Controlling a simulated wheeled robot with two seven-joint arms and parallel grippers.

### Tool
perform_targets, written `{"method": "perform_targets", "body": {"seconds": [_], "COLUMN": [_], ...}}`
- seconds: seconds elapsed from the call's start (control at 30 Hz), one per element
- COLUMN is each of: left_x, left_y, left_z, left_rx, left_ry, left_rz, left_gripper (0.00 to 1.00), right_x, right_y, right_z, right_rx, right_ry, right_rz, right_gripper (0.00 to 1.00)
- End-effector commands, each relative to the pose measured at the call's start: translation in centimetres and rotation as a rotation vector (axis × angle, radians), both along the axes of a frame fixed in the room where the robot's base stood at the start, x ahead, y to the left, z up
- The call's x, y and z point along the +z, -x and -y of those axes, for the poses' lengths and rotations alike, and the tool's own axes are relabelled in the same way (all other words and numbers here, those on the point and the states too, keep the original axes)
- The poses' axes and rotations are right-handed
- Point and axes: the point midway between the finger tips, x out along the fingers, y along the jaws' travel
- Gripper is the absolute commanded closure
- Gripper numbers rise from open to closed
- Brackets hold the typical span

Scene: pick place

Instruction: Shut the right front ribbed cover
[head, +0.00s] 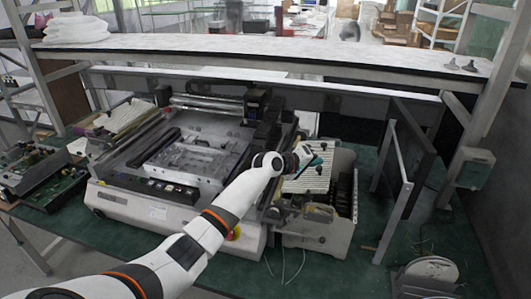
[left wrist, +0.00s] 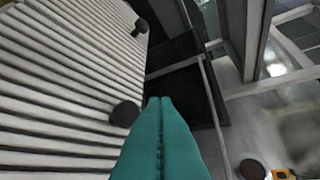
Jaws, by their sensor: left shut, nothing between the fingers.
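The right front ribbed cover (head: 312,180) is a pale panel on the white unit at the right of the machine. It fills the left of the left wrist view (left wrist: 60,85), with dark round knobs (left wrist: 125,114) along its edge. I cannot tell how far open it stands. My left gripper (head: 315,162) reaches over the cover from the left and partly hides it. Its teal fingers (left wrist: 160,100) are shut and empty, close beside the near knob; I cannot tell whether they touch it. My right gripper is out of view.
The machine (head: 120,200) stands left of the cover, with another ribbed panel (head: 126,114) at its far left. An upright dark panel in a metal frame (head: 408,150) stands to the right. A shelf (head: 240,52) spans above. Green table surface (head: 345,272) is free at the front.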

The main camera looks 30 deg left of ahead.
Motion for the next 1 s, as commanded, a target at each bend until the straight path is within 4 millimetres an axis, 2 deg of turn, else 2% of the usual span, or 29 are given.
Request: {"method": "perform_targets", "body": {"seconds": [0.23,0.8,1.0], "left_x": [-0.9,-1.0,0.5], "left_y": [-0.2,-0.2,-0.3], "left_z": [0.4,0.6,0.7], "left_rx": [0.001,0.001,0.001], "left_ry": [-0.001,0.0,0.0], "left_rz": [0.0,0.0,0.001], "left_gripper": [1.0,1.0,1.0], "right_x": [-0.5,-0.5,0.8], "right_y": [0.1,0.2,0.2], "right_z": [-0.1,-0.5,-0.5], "right_rx": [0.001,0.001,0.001], "right_ry": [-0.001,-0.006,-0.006], "right_rz": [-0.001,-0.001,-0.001], "right_gripper": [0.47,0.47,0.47]}}
